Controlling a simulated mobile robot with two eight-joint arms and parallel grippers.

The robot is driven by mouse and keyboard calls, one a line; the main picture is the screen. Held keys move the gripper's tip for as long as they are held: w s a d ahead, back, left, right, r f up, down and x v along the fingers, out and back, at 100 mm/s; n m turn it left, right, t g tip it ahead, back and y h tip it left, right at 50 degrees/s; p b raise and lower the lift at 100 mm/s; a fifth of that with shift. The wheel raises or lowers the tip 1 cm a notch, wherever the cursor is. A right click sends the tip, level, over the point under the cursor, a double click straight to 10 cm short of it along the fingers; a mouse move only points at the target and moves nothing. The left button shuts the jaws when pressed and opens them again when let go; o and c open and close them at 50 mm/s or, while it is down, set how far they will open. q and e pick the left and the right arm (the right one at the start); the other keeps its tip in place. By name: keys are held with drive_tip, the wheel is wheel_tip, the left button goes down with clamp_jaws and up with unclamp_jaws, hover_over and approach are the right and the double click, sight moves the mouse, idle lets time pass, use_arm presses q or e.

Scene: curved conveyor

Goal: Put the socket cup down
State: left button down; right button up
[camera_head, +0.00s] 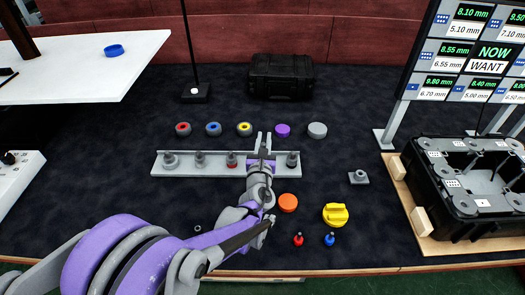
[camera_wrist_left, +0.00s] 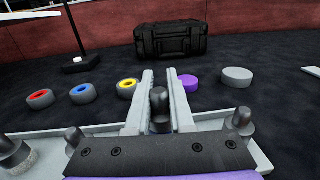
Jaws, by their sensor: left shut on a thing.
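My left gripper (camera_head: 264,138) stands over the right half of the pale grey rack (camera_head: 216,170) in the head view. In the left wrist view its two fingers (camera_wrist_left: 160,88) flank a small dark grey cylinder, which I take for the socket cup (camera_wrist_left: 159,104). The gripper is shut on it. The cup looks upright, at the rack, but its lower end is hidden, so I cannot tell whether it touches the rack. My right gripper is not in view.
Behind the rack lie rings marked red (camera_head: 183,129), blue (camera_head: 213,129) and yellow (camera_head: 244,129), plus purple (camera_head: 282,130) and grey (camera_head: 317,130) discs. In front are an orange disc (camera_head: 288,203) and a yellow knob (camera_head: 336,214). A black crate (camera_head: 462,205) stands right.

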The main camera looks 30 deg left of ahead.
use_arm(q)
drive_tip(key=shift+f+b, duration=0.55)
drive_tip(key=shift+f, duration=1.25)
drive_tip(key=c, duration=0.8)
unclamp_jaws()
drive_tip(key=shift+f, duration=0.1)
drive_tip(key=shift+r, duration=0.25)
drive_tip(key=v, duration=1.2)
drive_tip(key=shift+f+p, duration=0.1)
drive_tip(key=shift+p, duration=0.3)
